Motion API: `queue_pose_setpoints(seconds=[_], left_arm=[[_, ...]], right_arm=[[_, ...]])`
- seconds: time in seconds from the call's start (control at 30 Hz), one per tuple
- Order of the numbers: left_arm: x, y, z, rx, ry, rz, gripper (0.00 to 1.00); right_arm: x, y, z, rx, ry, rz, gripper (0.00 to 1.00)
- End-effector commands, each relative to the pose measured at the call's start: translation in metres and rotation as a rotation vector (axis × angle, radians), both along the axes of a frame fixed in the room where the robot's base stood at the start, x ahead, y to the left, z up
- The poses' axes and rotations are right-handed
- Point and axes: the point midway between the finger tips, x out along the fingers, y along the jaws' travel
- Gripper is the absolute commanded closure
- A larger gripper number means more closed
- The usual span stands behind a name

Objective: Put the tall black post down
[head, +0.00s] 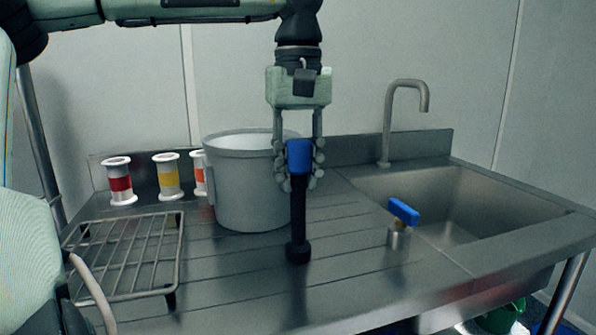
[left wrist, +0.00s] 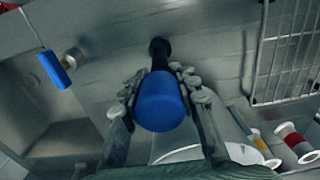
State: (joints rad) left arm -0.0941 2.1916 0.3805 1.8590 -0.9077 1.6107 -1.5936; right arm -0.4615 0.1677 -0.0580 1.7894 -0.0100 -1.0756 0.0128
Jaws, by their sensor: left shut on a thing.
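The tall black post (head: 298,220) has a blue top and a wider black foot. It stands upright in the head view, with its foot at or just above the ribbed steel drainboard; I cannot tell whether it touches. My left gripper (head: 300,176) comes down from above and is shut around the blue top. In the left wrist view the blue top (left wrist: 161,102) sits between the fingers of the left gripper (left wrist: 160,88), and the black shaft runs away beyond it. My right gripper is not in view.
A large grey bucket (head: 245,195) stands close behind and left of the post. A wire rack (head: 125,250) and several banded spools (head: 168,177) are further left. A blue-handled valve (head: 404,212), sink (head: 470,205) and tap (head: 387,120) are right. Drainboard in front is clear.

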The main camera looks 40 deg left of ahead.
Motion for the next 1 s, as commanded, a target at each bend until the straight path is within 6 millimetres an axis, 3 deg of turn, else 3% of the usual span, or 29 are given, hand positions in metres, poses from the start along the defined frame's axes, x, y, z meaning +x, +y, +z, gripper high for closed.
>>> queue_pose_setpoints(seconds=[0.03,0.07,0.23,0.63,0.87,1.0], left_arm=[[0.0,0.0,-0.002,-0.001,0.0,0.0,1.0],[0.0,0.0,-0.002,-0.001,0.0,0.0,0.69],[0.0,0.0,-0.002,0.0,0.001,0.0,0.49],[0.0,0.0,0.007,0.001,0.0,0.0,0.49],[0.001,0.0,0.051,0.002,-0.003,0.002,0.49],[0.001,0.0,0.082,0.001,-0.002,0.002,0.49]], right_arm=[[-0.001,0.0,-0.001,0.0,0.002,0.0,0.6],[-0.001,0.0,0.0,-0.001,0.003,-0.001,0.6],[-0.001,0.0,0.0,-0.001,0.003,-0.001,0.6],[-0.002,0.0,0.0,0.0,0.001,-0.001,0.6],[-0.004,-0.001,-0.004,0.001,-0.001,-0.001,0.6],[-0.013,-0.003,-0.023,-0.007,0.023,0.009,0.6]])
